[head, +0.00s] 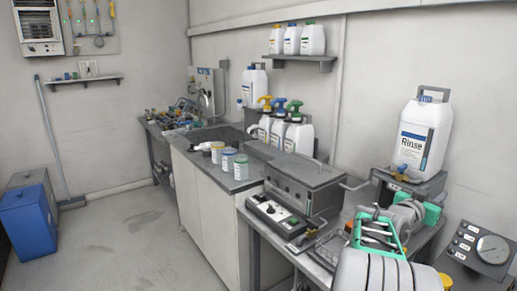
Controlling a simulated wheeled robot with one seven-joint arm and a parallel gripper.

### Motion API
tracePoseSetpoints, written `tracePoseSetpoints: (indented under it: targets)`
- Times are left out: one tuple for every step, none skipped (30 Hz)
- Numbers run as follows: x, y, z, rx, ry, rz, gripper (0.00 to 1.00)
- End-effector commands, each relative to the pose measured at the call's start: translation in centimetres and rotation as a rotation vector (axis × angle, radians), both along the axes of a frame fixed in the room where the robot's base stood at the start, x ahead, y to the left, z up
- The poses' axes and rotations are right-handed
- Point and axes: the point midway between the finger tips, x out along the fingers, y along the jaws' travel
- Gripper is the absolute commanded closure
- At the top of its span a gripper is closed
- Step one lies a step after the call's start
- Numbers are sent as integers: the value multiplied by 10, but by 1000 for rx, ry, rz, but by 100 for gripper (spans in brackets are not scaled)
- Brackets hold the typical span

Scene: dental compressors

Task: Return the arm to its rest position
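Parts of my arm show at the lower right in the head view: rounded pale grey links with green bands. They are in front of the right-hand bench (262,229) and hide part of it. I cannot make out any gripper fingers, so whether my gripper is open or holds something does not show.
A grey metal box (304,182), a black control box (277,213) and a wire rack (328,248) are near my arm. A Rinse canister (421,137) stands behind it and a gauge panel (481,246) to its right. Open floor (130,240) lies left.

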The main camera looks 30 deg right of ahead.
Motion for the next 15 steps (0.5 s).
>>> tracePoseSetpoints:
  targets:
    - [0,0,0,0,0,0,65]
    - [4,3,1,7,0,9,65]
    - [10,8,1,23,2,22,65]
    - [14,12,0,33,4,31,65]
    - [17,15,0,43,5,38,65]
    - [22,19,-1,57,7,50,65]
    - [26,23,-2,68,10,60,65]
    - [30,27,-3,81,13,69,65]
    - [35,32,-4,95,16,82,65]
    - [40,37,-5,108,19,93,65]
    - [45,42,-5,122,23,106,65]
    - [51,49,-6,139,28,122,65]
    - [57,56,-7,156,32,138,65]
    - [63,63,-9,173,38,154,65]
    - [70,73,-10,196,46,175,65]
